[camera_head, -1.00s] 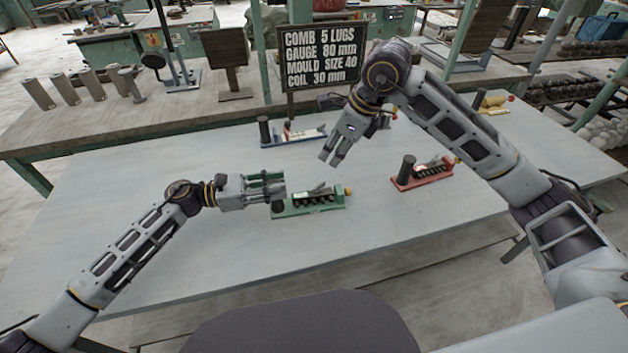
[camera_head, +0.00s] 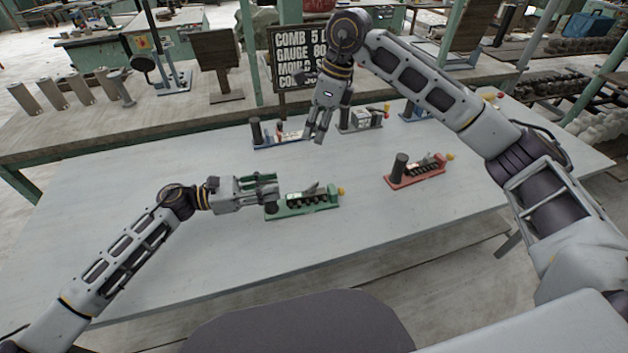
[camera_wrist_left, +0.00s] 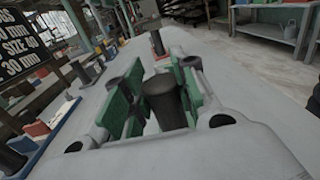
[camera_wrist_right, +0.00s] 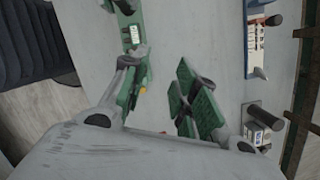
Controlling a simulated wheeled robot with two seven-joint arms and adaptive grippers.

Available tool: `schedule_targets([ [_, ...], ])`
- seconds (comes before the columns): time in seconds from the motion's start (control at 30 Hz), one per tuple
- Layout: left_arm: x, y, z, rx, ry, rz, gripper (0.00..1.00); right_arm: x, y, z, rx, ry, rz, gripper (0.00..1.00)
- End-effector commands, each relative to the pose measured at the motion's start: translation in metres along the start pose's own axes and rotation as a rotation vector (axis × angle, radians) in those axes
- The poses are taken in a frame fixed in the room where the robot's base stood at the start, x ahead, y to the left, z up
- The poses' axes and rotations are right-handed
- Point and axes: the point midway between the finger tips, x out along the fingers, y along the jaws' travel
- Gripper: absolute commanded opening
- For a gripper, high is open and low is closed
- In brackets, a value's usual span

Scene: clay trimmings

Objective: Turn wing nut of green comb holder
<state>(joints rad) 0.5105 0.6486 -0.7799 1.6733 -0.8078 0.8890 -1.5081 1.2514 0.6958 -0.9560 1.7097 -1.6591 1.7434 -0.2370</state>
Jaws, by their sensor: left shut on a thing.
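The green comb holder (camera_head: 312,207) lies on the table in the head view, with dark lugs along its top, a grey lever and a dark post at its left end. A yellow knob (camera_head: 340,190), seemingly the wing nut, is at its right end. My left gripper (camera_head: 272,188) is shut on the dark post (camera_wrist_left: 163,100), which stands between its green pads in the left wrist view. My right gripper (camera_head: 319,137) is open and empty, above and beyond the holder. In the right wrist view its left finger partly covers the green holder (camera_wrist_right: 131,35).
A red comb holder (camera_head: 418,178) lies to the right, and a blue one (camera_head: 280,143) and a grey one (camera_head: 360,125) lie farther back. A sign (camera_head: 291,60) stands behind, partly hidden by my right arm. The front of the table is clear.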

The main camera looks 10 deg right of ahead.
Motion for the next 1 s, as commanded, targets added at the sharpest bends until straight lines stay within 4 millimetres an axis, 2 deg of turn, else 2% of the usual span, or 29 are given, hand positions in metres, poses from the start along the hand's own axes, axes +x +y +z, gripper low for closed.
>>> schedule_targets([
  [0.4,0.0,0.0,-0.001,0.0,0.001,0.001,0.0,0.025,-0.008,-0.021,-0.239,0.028,0.166,0.29],
  [1.0,0.0,0.0,-0.001,0.0,0.001,0.001,0.0,0.025,-0.003,-0.031,-0.674,-0.045,0.286,0.29],
])
